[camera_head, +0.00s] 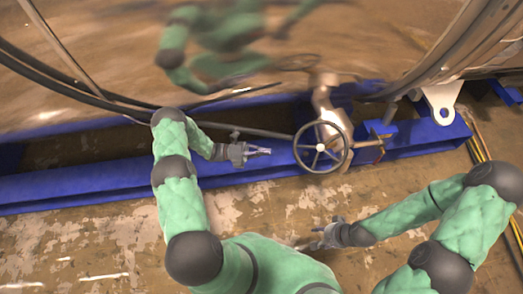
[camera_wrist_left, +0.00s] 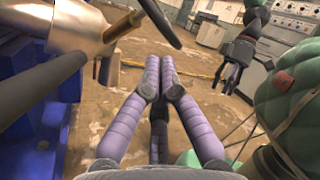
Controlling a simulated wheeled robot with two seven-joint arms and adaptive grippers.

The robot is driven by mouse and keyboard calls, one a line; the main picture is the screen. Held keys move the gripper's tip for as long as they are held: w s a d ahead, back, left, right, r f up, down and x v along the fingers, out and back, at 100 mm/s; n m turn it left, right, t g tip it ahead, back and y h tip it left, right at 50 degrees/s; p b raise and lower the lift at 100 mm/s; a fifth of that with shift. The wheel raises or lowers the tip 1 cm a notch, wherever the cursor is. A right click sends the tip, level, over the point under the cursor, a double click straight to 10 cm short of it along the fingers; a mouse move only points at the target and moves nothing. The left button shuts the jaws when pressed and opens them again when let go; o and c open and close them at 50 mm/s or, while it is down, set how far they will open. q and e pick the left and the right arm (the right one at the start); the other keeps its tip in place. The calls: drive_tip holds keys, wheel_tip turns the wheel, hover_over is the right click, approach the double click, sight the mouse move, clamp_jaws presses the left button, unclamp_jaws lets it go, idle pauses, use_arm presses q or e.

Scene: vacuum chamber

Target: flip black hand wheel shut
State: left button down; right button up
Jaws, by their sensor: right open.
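The black hand wheel (camera_head: 320,147) has a round rim and light spokes. It stands in front of a metal valve body (camera_head: 326,98) by the blue beam. In the left wrist view part of its dark rim (camera_wrist_left: 160,22) crosses the top, beside a brass-coloured stem (camera_wrist_left: 122,26). My left gripper (camera_head: 268,151) is left of the wheel, apart from it, with its fingers pointing toward it. In the left wrist view its purple fingers (camera_wrist_left: 160,62) lie together with nothing between them. My right gripper (camera_head: 318,240) is open and empty, below the wheel over the floor.
The blue beam (camera_head: 90,180) runs under the large shiny chamber (camera_head: 110,50). A white bracket (camera_head: 440,98) stands right of the wheel. Yellow lines or cables (camera_head: 485,160) run along the right floor. The worn floor (camera_head: 90,240) in front is largely free. Grey cabinets (camera_wrist_left: 240,75) stand farther off.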

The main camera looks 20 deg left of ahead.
use_arm(q)
drive_tip(key=w+d+r+b, duration=0.2)
drive_tip(key=w+d+r, duration=0.2)
drive_tip(key=d, duration=0.3)
use_arm(e)
wheel_tip(320, 180, down, 2)
drive_tip(key=shift+f, duration=0.1)
use_arm(q)
drive_tip(key=shift+w+r, duration=0.1)
drive_tip(key=shift+w, duration=0.05)
drive_tip(key=shift+w+r+m+g, duration=0.25)
drive_tip(key=shift+w+m+g, duration=0.05)
drive_tip(key=shift+g, duration=0.3)
use_arm(e)
drive_tip(key=shift+d+r, duration=0.25)
drive_tip(key=shift+d, duration=0.05)
use_arm(q)
drive_tip(key=shift+w+r+g+p, duration=0.1)
drive_tip(key=shift+g+p, duration=0.25)
drive_tip(key=shift+g, duration=0.05)
use_arm(e)
drive_tip(key=shift+d+r, duration=0.1)
